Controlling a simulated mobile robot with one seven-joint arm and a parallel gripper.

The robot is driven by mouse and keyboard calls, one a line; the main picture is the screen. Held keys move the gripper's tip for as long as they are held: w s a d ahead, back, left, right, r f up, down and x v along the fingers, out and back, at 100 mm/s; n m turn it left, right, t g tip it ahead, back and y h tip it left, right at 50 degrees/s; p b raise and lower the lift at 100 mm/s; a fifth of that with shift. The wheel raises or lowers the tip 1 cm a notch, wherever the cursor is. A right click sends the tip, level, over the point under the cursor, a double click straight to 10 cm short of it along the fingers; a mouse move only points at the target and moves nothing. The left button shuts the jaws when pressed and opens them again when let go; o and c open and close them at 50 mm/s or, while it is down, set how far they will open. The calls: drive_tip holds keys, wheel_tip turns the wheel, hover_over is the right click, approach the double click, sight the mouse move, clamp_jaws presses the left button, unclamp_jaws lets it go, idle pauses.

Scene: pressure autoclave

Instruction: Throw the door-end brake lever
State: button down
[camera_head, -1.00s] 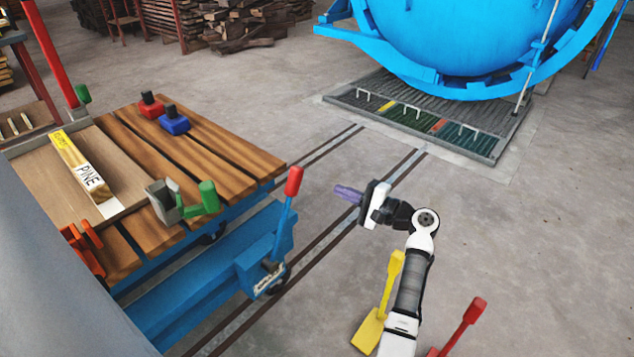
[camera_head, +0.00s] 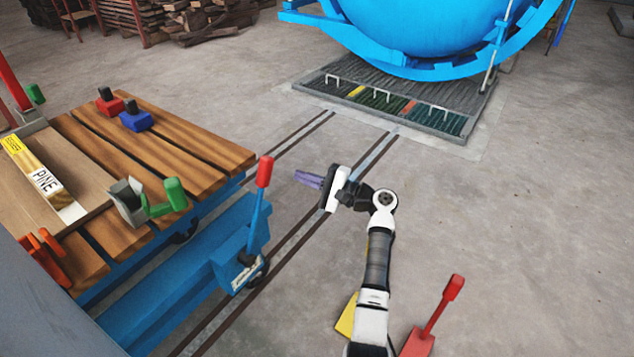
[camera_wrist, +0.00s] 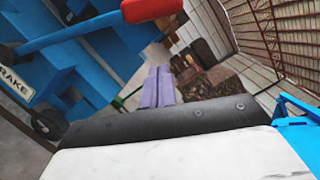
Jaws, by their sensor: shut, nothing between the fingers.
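The brake lever (camera_head: 258,205) is a blue rod with a red grip, rising from a bracket on the right end of the blue cart frame (camera_head: 190,270). It leans slightly to the right at its top. My gripper (camera_head: 299,178) is to the right of the red grip, apart from it, with its purple fingers together and empty, pointing left. In the wrist view the purple fingers (camera_wrist: 158,88) show at the centre. The lever's red grip (camera_wrist: 152,9) is at the top and its blue rod runs left, near a white label (camera_wrist: 14,84) reading BRAKE.
Wooden slats (camera_head: 165,140) on the cart carry a PINE plank (camera_head: 45,180), red and blue blocks and a green-handled clamp (camera_head: 165,198). A red lever (camera_head: 440,305) and a yellow piece (camera_head: 347,315) stand near my arm. Floor rails lead to the blue autoclave (camera_head: 415,35).

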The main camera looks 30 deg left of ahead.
drive_tip(key=s+a+r, duration=0.2)
drive_tip(key=s+a, duration=0.2)
drive_tip(key=shift+a+p, duration=0.15)
drive_tip(key=shift+p, duration=0.15)
drive_tip(key=shift+s, duration=0.15)
